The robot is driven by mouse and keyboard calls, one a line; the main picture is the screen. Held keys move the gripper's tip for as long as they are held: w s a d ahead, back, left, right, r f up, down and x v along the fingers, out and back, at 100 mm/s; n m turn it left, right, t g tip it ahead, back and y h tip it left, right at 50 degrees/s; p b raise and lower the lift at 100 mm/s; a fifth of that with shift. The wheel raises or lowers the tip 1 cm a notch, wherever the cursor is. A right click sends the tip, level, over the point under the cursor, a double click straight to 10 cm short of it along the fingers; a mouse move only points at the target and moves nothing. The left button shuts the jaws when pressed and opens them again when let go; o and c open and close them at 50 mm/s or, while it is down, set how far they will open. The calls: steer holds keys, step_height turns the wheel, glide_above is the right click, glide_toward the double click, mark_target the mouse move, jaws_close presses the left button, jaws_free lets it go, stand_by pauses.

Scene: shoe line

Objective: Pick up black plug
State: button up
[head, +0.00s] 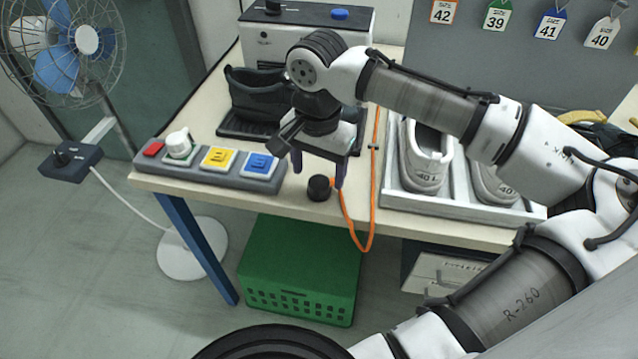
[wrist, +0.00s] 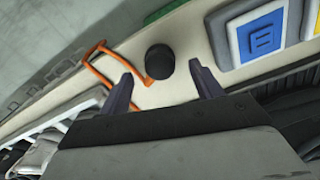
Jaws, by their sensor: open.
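The black plug (head: 319,188) is a short dark cylinder standing on the table near its front edge. In the wrist view the plug (wrist: 160,61) lies just beyond my fingertips, roughly centred between them. My gripper (head: 319,178) is open and empty above and just behind the plug, with one dark finger on each side. In the wrist view my gripper's two fingers (wrist: 161,80) are spread apart and do not touch the plug.
An orange cord (head: 372,205) hangs over the edge right of the plug. A button panel (head: 205,172) is at left. A white tray (head: 455,203) with white shoes is at right; a black shoe (head: 255,95) stands behind. A green crate (head: 300,265) sits below the table.

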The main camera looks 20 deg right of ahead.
mark_target(318, 182)
steer(key=shift+s+a+f, duration=0.1)
steer(key=shift+s+f, duration=0.05)
steer(key=shift+f, duration=1.8)
steer(key=c, duration=1.1)
